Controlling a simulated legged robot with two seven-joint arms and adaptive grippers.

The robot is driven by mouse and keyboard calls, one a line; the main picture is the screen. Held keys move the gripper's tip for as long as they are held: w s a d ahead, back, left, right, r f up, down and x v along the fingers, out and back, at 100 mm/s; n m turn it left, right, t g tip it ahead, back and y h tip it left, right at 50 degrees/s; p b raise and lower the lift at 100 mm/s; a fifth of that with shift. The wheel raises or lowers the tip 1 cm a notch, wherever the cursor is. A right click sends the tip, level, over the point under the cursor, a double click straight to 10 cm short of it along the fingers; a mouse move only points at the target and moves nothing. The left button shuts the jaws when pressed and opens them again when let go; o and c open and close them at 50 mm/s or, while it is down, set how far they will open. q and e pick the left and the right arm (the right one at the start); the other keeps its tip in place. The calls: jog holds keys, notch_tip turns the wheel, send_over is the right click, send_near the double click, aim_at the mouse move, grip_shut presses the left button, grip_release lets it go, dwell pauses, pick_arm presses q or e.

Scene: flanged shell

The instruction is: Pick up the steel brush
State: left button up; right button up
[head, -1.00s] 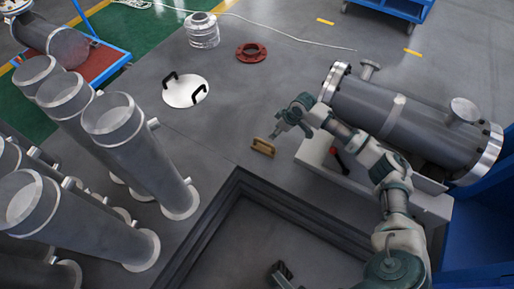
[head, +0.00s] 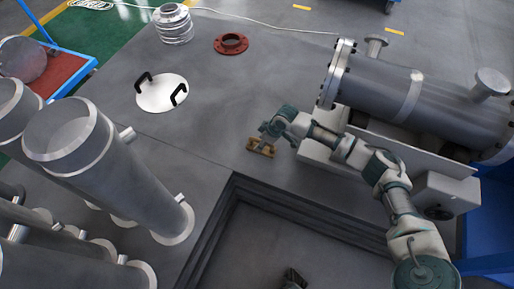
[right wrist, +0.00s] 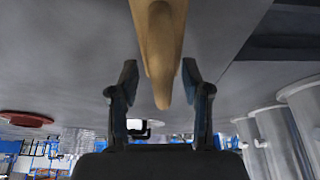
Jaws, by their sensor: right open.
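The steel brush (head: 254,146) has a tan wooden body and lies on the grey floor, left of the white stand. My right gripper (head: 267,137) is over it and covers part of it in the head view. In the right wrist view the brush (right wrist: 158,40) comes down from the top edge, and its narrow end lies between the two open fingers (right wrist: 158,75), with gaps showing on both sides. Its bristles cannot be made out. A dark piece at the bottom edge, seemingly my left gripper (head: 292,278), shows only in part.
A stepped pit edge (head: 300,208) is just in front of the brush. A flanged steel shell (head: 440,105) lies on a white stand at right. Upright grey pipes (head: 120,170) stand at left. A white lid (head: 162,96) and red flange (head: 231,44) lie behind on open floor.

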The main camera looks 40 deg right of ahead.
jog(key=shift+a+r, duration=0.1)
jog(key=shift+r, duration=0.3)
jog(key=shift+c, duration=0.3)
jog(key=shift+f, duration=0.1)
grip_shut()
